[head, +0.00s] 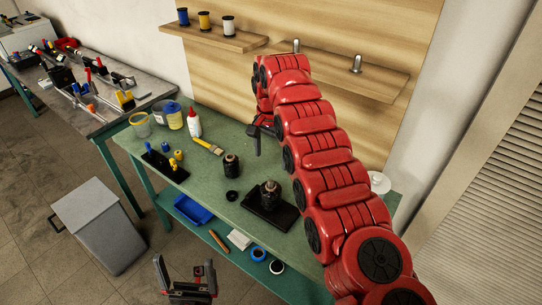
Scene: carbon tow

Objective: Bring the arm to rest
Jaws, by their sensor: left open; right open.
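My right arm is red and segmented. It reaches from the lower right up over the green table (222,187), with its gripper (257,140) above the table near the wooden back panel. The gripper is small and partly hidden by the arm; I see nothing held in it. My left gripper (186,277) is at the bottom of the view, in front of the table, open and empty, with its fingers pointing up. A black spool (231,166) stands on the table. Another black spool (270,194) stands on a black plate (284,217).
A shelf (235,42) holds blue, yellow and white spools; another shelf (378,86) has two metal pegs. A brush (208,146), glue bottle (194,122) and jars crowd the table's left. A grey bin (98,225) stands on the floor. A blue tray (192,210) sits below the tabletop.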

